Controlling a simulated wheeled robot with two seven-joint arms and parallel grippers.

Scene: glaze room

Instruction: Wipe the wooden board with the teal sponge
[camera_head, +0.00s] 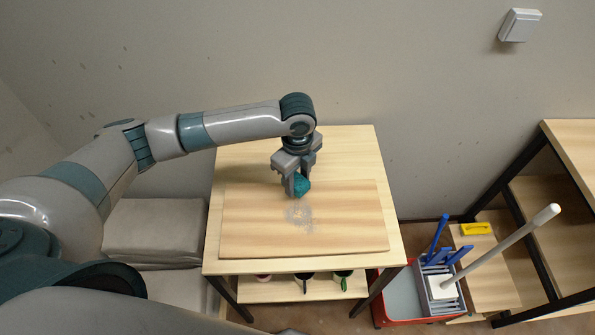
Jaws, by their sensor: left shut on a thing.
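The wooden board (345,225) lies flat on the wooden table (355,150). A grey smudge (299,214) marks the board near its middle. My left gripper (297,184) points down over the far part of the board and is shut on the teal sponge (303,187). The sponge is just beyond the smudge, at its far edge. I cannot tell whether the sponge touches the board. The gripper fingers partly hide the sponge. My right gripper does not show.
A lower shelf (325,293) under the table holds a few cups. To the right stand a red and grey mop bucket (400,295) with a white handle (510,244) and another wooden shelf unit (575,150). Grey sacks (155,228) lie to the left. The board around the smudge is clear.

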